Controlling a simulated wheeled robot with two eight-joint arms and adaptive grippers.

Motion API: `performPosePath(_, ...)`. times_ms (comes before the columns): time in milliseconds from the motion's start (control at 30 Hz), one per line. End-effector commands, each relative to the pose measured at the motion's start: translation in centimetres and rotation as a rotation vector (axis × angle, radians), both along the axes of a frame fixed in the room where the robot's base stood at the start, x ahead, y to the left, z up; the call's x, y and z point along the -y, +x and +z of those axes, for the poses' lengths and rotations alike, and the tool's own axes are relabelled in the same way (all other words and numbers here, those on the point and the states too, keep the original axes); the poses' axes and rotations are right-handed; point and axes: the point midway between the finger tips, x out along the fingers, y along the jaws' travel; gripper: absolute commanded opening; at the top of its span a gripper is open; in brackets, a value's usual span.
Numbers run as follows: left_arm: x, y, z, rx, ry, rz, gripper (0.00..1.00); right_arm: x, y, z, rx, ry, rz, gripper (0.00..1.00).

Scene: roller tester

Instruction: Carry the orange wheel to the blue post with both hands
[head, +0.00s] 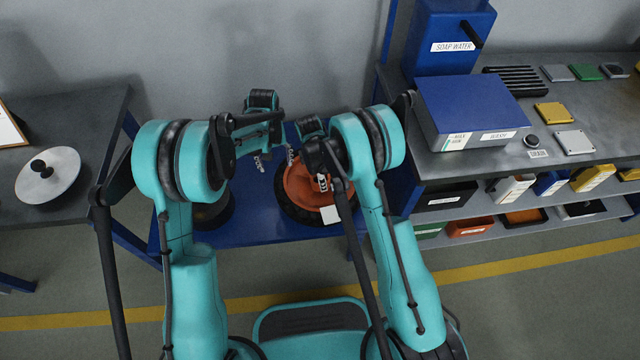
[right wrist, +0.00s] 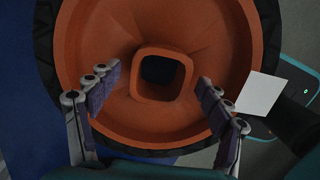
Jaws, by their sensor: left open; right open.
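The orange wheel (head: 300,190), with a black tyre, lies on a low blue surface (head: 262,228) between my arms, partly hidden by my right arm. In the right wrist view its orange dish and square centre hole (right wrist: 162,75) fill most of the picture. My right gripper (right wrist: 155,110) is open over the wheel, its fingers apart with nothing between them; it also shows in the head view (head: 322,182). My left gripper (head: 260,162) is open and empty, to the left of the wheel and apart from it. I cannot tell which blue part is the post.
A dark round thing (head: 214,211) sits on the blue surface below my left arm. At right stands a grey shelf bench (head: 470,160) with a blue box (head: 472,105) and bins. A left table (head: 70,115) holds a pale disc (head: 48,175). A wall closes the back.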

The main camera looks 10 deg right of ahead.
Motion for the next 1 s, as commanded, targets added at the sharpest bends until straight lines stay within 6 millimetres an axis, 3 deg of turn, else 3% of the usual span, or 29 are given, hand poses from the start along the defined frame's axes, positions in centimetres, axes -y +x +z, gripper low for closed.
performPosePath(200, 0.0, 0.0, 0.0, 0.000, 0.000, 0.000, 0.65, -0.6, -0.2, 4.9, 0.000, 0.000, 0.001, 0.79)
performPosePath(433, 0.0, 0.0, 0.0, 0.000, 0.000, 0.000, 0.65, -1.1, -0.2, 8.9, 0.000, 0.000, 0.001, 0.79)
performPosePath(633, 0.0, 0.0, -0.1, 0.000, 0.000, 0.000, 0.65, -1.2, -0.2, 10.2, 0.000, 0.000, 0.000, 0.79)
performPosePath(1000, 0.0, 0.0, 0.2, 0.000, 0.000, 0.000, 0.65, -1.2, -0.2, 10.4, 0.000, 0.000, 0.000, 0.79)
